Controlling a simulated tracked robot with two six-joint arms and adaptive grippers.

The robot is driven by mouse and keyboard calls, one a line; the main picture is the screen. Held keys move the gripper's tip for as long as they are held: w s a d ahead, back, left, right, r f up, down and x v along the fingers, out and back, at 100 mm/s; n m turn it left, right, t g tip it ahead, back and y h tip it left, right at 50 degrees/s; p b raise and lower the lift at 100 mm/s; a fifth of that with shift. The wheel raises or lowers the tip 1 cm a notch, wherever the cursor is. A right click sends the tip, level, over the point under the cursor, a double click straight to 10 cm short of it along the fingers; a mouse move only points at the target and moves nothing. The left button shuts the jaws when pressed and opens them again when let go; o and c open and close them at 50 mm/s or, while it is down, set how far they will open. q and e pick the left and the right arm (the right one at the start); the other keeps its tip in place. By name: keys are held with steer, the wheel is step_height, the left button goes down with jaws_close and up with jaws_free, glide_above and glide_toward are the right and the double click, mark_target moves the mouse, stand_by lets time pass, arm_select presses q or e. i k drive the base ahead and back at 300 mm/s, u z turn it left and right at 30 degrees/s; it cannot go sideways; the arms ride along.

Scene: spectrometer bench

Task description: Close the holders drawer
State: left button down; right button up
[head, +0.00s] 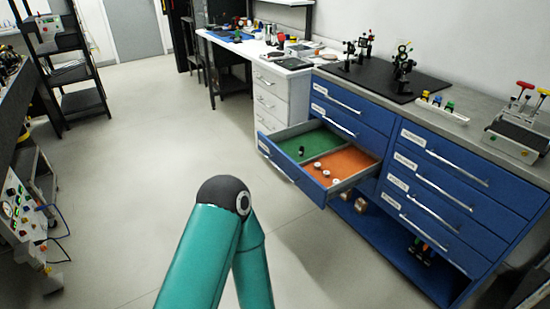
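One drawer (311,181) of the blue cabinet (389,127) stands pulled well out, in the left column below two shut drawers. It has a blue front with a long pale handle (277,171) and a small white label too small to read. Its inside has a green section (318,143) at the back left with a small dark item, and an orange section (352,158) with several small whitish round pieces. Teal links of my own arm rise at the bottom centre, in front of the drawer in the picture. Neither gripper is in view.
Shut blue drawers (441,188) fill the right column. An open lower shelf (385,245) holds small items. A white drawer unit (268,98) stands behind. Optics on a black board (385,78) are on the worktop. The grey floor (130,165) left of the drawer is clear; a dark rack (78,100) stands far left.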

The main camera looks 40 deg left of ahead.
mark_target(348, 162)
steer(key=u, duration=1)
steer(key=i, duration=2.05)
steer(key=z, duration=0.9)
steer(key=k, duration=0.9)
steer(key=z, duration=0.2)
steer(key=i, duration=0.6)
